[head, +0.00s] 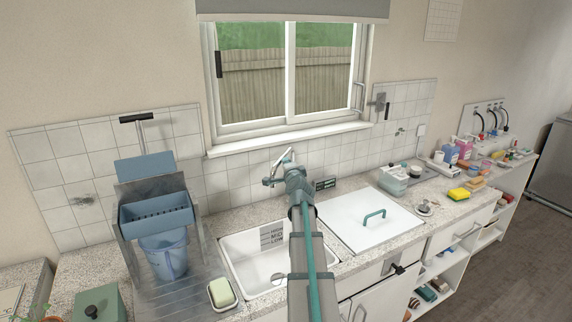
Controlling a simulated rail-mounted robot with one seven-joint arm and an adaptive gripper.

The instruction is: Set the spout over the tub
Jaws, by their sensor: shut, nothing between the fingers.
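A white open basin (240,254) is set in the counter under the window, with a level plate marked MID and LOW on its back wall. To its right a white square lid (346,224) with a teal handle (374,217) lies shut, hiding what is under it. My arm reaches up over the basin's right side. My gripper (272,181) is at its far end by the tiled wall, shut and empty; its fingertips are hard to make out. A slim pale metal piece (284,156), possibly part of the spout, shows just beyond it. The rest of the spout is hidden.
A blue tray rack (157,212) with a blue jug (164,256) stands left of the basin. A soap dish (222,293) sits at its front left. Bottles (451,154), sponges (458,195) and a pale green container (393,180) are on the right.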

